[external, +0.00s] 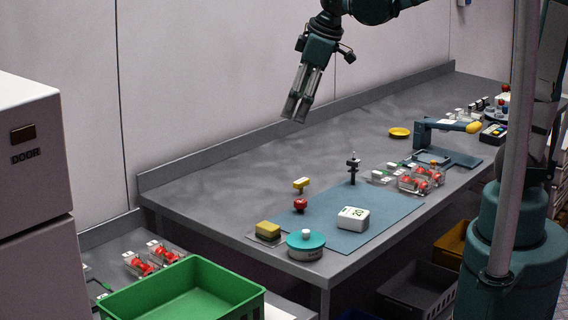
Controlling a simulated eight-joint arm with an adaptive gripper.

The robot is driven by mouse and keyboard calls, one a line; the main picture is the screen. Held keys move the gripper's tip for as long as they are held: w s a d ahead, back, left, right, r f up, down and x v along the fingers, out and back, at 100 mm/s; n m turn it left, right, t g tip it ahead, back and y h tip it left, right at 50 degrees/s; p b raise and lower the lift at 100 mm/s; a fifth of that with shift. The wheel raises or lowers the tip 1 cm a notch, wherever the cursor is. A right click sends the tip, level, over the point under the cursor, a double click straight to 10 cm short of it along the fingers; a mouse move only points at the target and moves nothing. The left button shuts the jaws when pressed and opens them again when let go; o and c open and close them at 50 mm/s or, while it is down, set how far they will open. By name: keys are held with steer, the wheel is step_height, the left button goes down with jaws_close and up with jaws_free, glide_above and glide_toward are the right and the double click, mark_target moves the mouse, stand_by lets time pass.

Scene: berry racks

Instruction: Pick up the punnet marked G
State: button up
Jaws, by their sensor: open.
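My gripper (296,108) hangs from the arm at the upper middle, in the air above the back of the grey counter, with nothing between its fingers. Clear punnets with red berries (419,180) stand in a group right of the blue mat. More punnets with red berries (142,263) are at the lower left, behind the green crate. Some carry small white labels. The letters are too small to read, so I cannot tell which punnet is marked G. My gripper is well apart from both groups.
The blue mat (332,238) holds a white box-shaped device (353,219) and a dark upright stand (352,168). A teal round scale (306,246) and a yellow sponge (268,231) are at the front corner. The green crate (185,290) stands lower left. The counter's back middle is clear.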

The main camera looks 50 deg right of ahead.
steer(key=w+a+f+n+g, duration=0.1)
steer(key=w+a+f+n, duration=0.25)
steer(key=w+a, duration=0.35)
steer(key=n+g+h, duration=0.1)
steer(key=n+g, duration=0.2)
steer(key=n, duration=0.4)
glide_toward(168, 253)
steer(key=shift+d+f+b, duration=0.25)
steer(key=shift+d+b, duration=0.1)
steer(key=shift+b, duration=0.1)
steer(key=shift+a+f, duration=0.45)
steer(key=shift+f, duration=0.1)
steer(key=shift+f, duration=1.2)
steer(key=shift+f, duration=0.1)
